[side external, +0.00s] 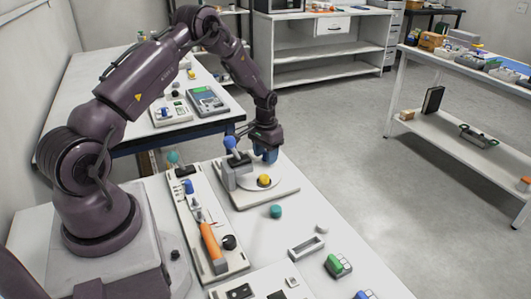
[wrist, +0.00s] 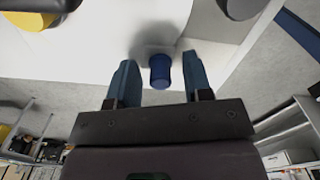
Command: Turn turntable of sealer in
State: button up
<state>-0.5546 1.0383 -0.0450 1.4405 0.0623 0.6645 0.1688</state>
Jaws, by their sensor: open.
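The sealer stands on a pale base plate (side external: 285,188) on the white table, with a grey upright body (side external: 238,174) and a blue ball-topped lever (side external: 230,142). Its round white turntable (side external: 250,187) carries a yellow round part (side external: 264,180). My gripper (side external: 266,156) points down over the turntable's far side. In the wrist view my gripper (wrist: 158,82) is open, with a short dark blue peg (wrist: 160,70) between its fingers and gaps on both sides. I cannot tell how deep the peg sits between them. In the side view the fingers hide the peg.
A teal knob (side external: 276,211) sits in front of the sealer. A long panel (side external: 215,255) with an orange handle (side external: 212,247) lies to its left. A green-topped block (side external: 338,265) is at the front right. The table's right edge is close to the sealer.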

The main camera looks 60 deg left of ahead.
grip_shut()
